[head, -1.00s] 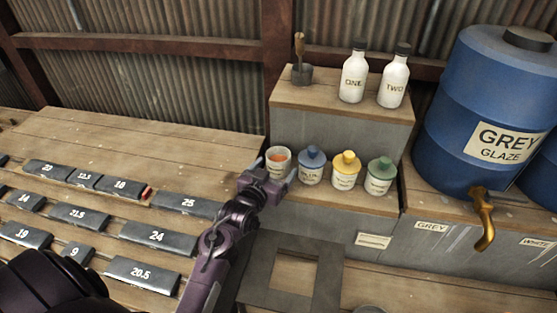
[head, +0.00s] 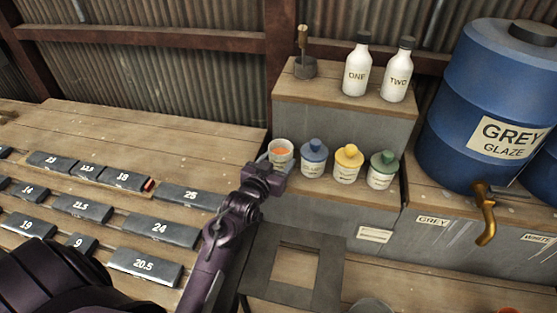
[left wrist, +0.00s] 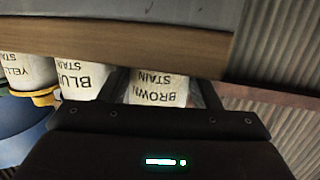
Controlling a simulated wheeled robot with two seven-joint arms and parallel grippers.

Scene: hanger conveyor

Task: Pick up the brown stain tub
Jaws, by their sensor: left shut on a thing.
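The brown stain tub (head: 281,152) is a white, open-topped tub with orange showing inside. It stands at the left end of a row of tubs on the lower ledge. In the left wrist view its BROWN STAIN label (left wrist: 158,91) shows upside down between the fingers. My left gripper (head: 270,168) reaches it from the front and is shut on its sides. The tub looks upright; I cannot see its base clearly. My right gripper is not in view.
The blue-lidded tub (head: 314,160) stands close on the right, then yellow-lidded (head: 347,164) and green-lidded (head: 382,170) tubs. The raised shelf (head: 340,125) stands behind, holding bottles (head: 356,70) and a brush pot. Numbered grey plates (head: 160,228) cover the left bench.

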